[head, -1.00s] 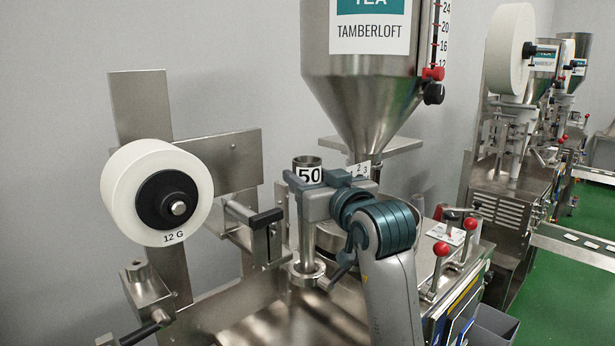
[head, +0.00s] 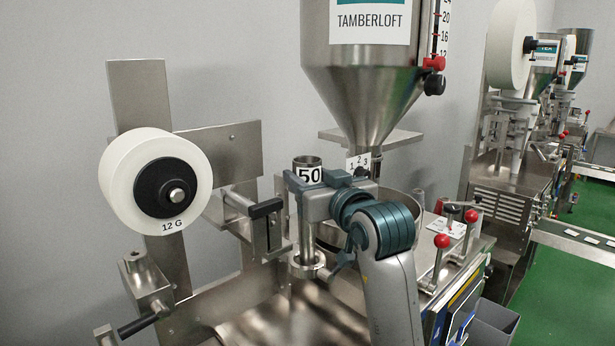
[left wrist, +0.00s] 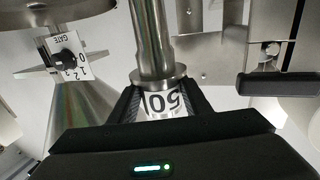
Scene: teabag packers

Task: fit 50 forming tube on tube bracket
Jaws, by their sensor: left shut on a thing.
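The 50 forming tube (head: 308,173) is a steel tube with a white "50" label at its top, standing about upright. My left gripper (head: 310,184) is shut on it just below its top rim. In the left wrist view the label (left wrist: 163,103) shows upside down between the black fingers, against a steel collar. The tube's slim lower part runs down to a steel ring (head: 308,262), which looks like the tube bracket. I cannot tell whether the lower end is inside the ring or in front of it. My right gripper is not in view.
A white film roll (head: 158,187) marked 12 G stands at the left. A steel hopper (head: 362,85) hangs behind the gripper, with a 1-2-3 gate plate (head: 358,161) under it. Red-knobbed levers (head: 441,241) stand close on the right. A folded steel sheet (head: 245,310) lies below.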

